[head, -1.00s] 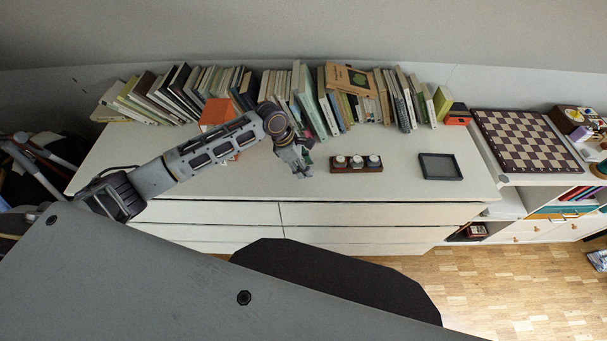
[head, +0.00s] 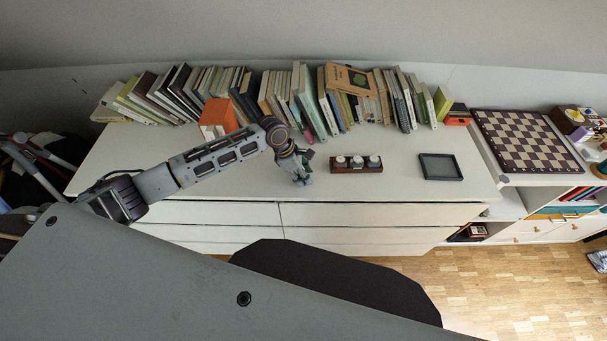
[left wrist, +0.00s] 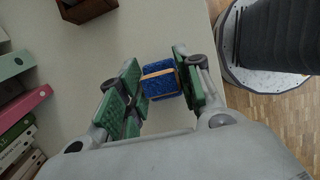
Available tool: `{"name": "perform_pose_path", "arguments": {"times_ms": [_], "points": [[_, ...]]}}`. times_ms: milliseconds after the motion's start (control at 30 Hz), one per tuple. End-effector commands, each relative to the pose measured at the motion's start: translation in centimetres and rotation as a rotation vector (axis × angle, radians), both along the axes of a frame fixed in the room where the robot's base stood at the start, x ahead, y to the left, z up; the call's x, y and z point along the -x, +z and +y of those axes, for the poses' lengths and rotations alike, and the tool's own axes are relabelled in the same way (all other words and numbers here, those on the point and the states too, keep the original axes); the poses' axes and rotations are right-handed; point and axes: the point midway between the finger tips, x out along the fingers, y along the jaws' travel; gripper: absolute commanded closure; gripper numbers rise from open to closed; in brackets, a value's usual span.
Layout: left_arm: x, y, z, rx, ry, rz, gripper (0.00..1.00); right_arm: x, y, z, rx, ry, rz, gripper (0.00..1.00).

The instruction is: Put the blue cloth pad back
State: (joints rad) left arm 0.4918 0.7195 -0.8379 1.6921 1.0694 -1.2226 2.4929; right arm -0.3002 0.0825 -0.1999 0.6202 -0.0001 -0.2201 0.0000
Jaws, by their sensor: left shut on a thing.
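The blue cloth pad (left wrist: 160,81), with an orange band around it, is between the green-padded fingers of my left gripper (left wrist: 158,84) in the left wrist view. The gripper is shut on it. In the head view my left gripper (head: 302,176) is over the front part of the white dresser top (head: 232,182), left of the wooden holder. The pad cannot be made out there. My right gripper is not in view.
A dark wooden holder (head: 345,169) with white-topped items stands right of my left gripper. A dark square tray (head: 440,167) lies further right. A row of books (head: 320,97) and an orange box (head: 217,118) stand at the back. A chessboard (head: 525,140) is at the right.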

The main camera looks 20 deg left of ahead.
Motion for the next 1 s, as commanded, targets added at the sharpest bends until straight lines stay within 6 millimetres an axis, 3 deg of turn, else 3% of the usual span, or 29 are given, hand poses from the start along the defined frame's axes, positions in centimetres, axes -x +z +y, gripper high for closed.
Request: {"name": "perform_pose_path", "arguments": {"times_ms": [367,400,533,1000], "points": [[-0.02,-0.15,-0.03,0.001,0.000,0.000,0.88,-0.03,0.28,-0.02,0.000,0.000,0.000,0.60],[-0.04,-0.14,-0.01,0.001,0.000,-0.001,0.60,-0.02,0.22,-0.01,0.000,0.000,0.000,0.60],[-0.03,-0.17,-0.01,0.001,0.000,0.000,0.44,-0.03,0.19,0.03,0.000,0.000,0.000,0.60],[-0.03,-0.04,0.04,0.000,0.000,-0.001,0.44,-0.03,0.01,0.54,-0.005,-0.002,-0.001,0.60]]}}
